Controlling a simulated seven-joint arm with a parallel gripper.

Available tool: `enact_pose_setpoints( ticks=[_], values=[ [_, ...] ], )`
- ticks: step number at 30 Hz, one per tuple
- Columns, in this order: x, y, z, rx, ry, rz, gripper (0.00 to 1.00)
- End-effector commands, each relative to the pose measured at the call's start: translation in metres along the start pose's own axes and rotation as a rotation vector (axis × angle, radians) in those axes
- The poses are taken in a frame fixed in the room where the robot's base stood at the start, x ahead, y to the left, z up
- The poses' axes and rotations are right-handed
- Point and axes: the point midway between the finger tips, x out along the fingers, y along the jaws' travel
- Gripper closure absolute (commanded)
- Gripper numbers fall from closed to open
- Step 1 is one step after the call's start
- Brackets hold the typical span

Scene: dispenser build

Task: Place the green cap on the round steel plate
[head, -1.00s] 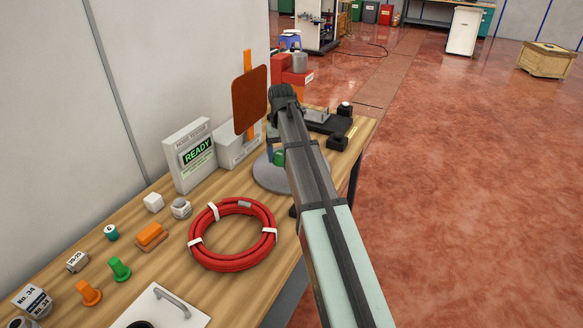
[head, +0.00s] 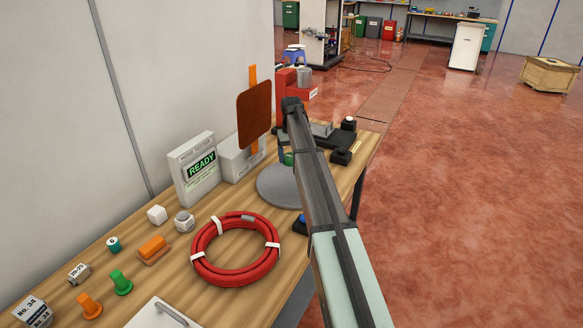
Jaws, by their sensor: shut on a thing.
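The round steel plate (head: 273,184) is a grey disc on the far half of the wooden table, partly covered by my arm. A small green piece (head: 288,159) shows at the left edge of my arm, over the far side of the plate in the picture. It may be the green cap; most of it is hidden, and I cannot tell whether it touches the plate. A separate green peg-like piece (head: 121,283) stands at the near left of the table.
A red hose coil (head: 236,280) lies before the plate. A grey READY box (head: 195,168) and a brown paddle (head: 254,114) stand along the wall side. A black fixture (head: 341,156) is right of my arm. Small orange and white parts fill the near left.

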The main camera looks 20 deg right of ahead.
Motion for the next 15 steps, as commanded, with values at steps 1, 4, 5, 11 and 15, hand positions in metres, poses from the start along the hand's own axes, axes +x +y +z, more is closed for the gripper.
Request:
enact_pose_setpoints(
  ticks=[1, 4, 5, 11, 15],
  values=[
    [0.007, 0.000, 0.001, 0.000, -0.002, 0.000, 0.54],
    [0.013, 0.000, 0.000, 0.000, -0.001, 0.000, 0.54],
    [0.015, 0.000, 0.000, 0.000, -0.001, 0.000, 0.54],
    [0.037, 0.000, 0.001, 0.000, -0.002, 0.000, 0.54],
    [0.048, 0.000, 0.000, 0.000, 0.000, 0.000, 0.54]
  ],
)
